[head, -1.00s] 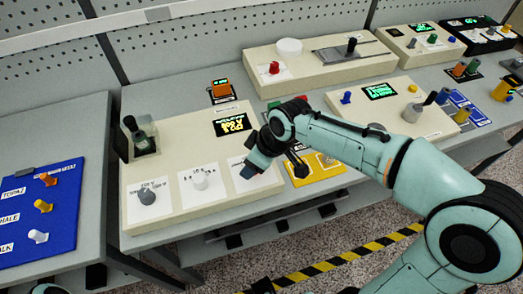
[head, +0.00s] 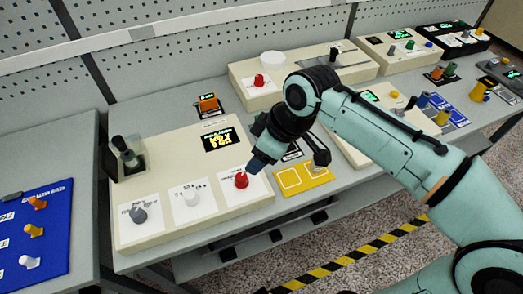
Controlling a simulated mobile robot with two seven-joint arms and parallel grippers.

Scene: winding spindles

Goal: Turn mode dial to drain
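A cream panel (head: 175,165) stands on the bench with three dials along its front: a grey knob (head: 138,215), a white knob (head: 191,197) and a red knob (head: 240,181), each on a white label. The labels are too small to read, so I cannot tell which is the mode dial. My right gripper (head: 258,163) reaches in from the right, its blue-grey tip just above and right of the red knob. The red knob is in plain view and looks not gripped. Whether the fingers are open or shut is unclear. My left gripper is out of view.
The panel also has a lit display (head: 222,141) and a dark lever (head: 126,150). A yellow pad (head: 301,178) lies right of it. A blue board (head: 35,238) with several knobs is at the left. Another cream panel (head: 245,92) with a red knob stands behind.

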